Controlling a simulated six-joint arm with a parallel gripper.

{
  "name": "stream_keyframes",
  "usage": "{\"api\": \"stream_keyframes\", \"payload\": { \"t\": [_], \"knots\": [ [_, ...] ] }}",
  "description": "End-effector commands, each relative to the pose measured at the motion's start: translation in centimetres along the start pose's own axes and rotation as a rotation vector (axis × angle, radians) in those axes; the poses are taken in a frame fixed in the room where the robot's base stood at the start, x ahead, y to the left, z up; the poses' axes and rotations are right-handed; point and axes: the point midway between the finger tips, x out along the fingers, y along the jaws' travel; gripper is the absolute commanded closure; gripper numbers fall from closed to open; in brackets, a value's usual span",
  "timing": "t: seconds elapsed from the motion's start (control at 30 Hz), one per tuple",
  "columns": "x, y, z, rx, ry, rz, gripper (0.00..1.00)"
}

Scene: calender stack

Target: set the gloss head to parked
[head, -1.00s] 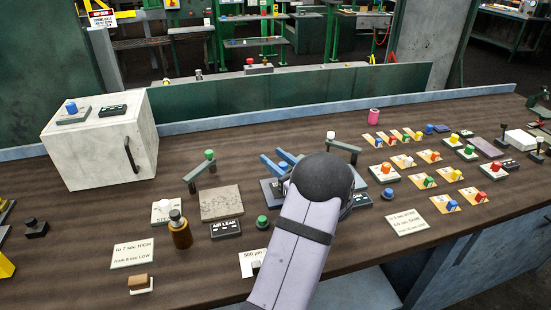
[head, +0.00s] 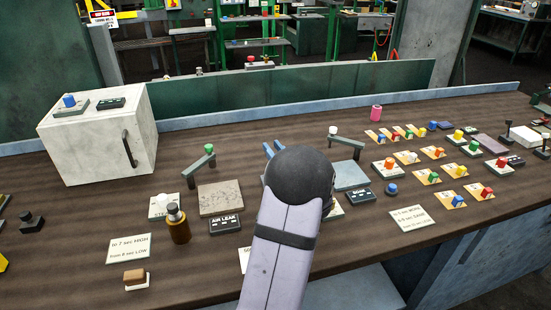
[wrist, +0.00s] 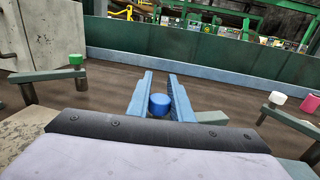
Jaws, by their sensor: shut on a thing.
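My gripper (head: 273,147) is over the middle of the panel, its two blue fingers pointing towards the back wall. In the wrist view my gripper (wrist: 160,75) is shut on a blue knob (wrist: 159,105), which sits between the fingers. A grey bar (wrist: 211,117) shows just right of the fingers and seems to belong to this knob's lever. In the head view my arm hides the knob and most of its base. I cannot make out which control is labelled gloss head.
A green-knobbed lever (head: 200,164) stands left of my gripper and a white-knobbed lever (head: 347,142) stands right. A brown bottle (head: 177,224) is at the near left. A pale box (head: 95,140) stands at the back left. Several coloured switches fill the right side.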

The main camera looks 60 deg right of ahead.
Motion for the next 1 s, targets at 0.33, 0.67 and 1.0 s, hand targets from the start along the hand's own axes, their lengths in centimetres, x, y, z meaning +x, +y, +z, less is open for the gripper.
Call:
{"api": "stream_keyframes", "payload": {
  "t": [0.33,0.67,1.0],
  "knots": [
    [1.9,-0.2,-0.4,-0.001,-0.005,-0.197,1.0],
    [2.5,-0.6,0.0,-0.002,-0.003,-0.276,1.0],
    [2.5,-0.7,0.1,-0.002,-0.003,-0.281,1.0]
  ]
}}
